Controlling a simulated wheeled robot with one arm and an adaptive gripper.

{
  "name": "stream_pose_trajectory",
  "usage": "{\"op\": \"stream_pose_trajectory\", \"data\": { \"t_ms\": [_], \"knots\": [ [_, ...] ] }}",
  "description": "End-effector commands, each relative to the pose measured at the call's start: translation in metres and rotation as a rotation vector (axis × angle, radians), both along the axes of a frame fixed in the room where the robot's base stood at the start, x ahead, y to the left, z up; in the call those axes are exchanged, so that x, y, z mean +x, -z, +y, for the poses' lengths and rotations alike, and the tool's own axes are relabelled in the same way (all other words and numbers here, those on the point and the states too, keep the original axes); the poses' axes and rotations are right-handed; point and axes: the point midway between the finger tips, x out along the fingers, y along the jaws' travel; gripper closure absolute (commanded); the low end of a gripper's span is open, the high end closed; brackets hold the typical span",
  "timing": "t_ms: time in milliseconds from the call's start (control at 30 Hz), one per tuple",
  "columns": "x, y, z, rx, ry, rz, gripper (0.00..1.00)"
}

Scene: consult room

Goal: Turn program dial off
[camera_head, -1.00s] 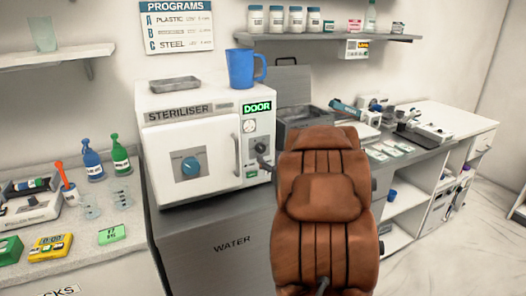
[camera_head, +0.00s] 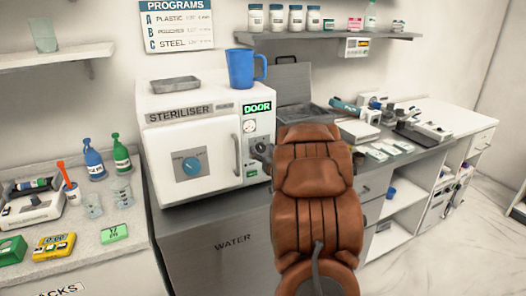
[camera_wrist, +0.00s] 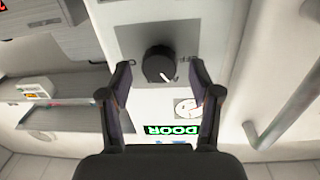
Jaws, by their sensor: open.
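The white steriliser (camera_head: 165,195) stands on a grey cabinet. The side panel has a green lit DOOR sign (camera_head: 257,107) and a round gauge (camera_head: 249,126). In the wrist view a black dial (camera_wrist: 153,63) with a white pointer sits on this panel, beyond the upside-down gauge and DOOR sign. My gripper (camera_wrist: 161,80) is open, with one finger on each side of the dial in the picture; I cannot tell whether they touch it. In the head view my arm hides part of the panel.
A blue mug (camera_head: 241,70) and a grey tray (camera_head: 175,85) stand on the steriliser. Bottles and small boxes crowd the left counter (camera_head: 135,235). A pale bar handle (camera_wrist: 298,110) runs at the right of the wrist view. Trays and tools fill the right counter.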

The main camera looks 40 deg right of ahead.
Motion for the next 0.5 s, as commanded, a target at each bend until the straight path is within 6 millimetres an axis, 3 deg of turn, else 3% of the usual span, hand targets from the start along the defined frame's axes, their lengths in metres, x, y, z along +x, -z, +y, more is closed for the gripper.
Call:
{"op": "stream_pose_trajectory", "data": {
  "t_ms": [67,500],
  "knots": [
    [0.0000,0.0000,-0.0001,0.000,0.000,0.000,0.43],
    [0.0000,-0.0002,0.0000,0.000,0.000,0.000,0.89]
  ]
}}
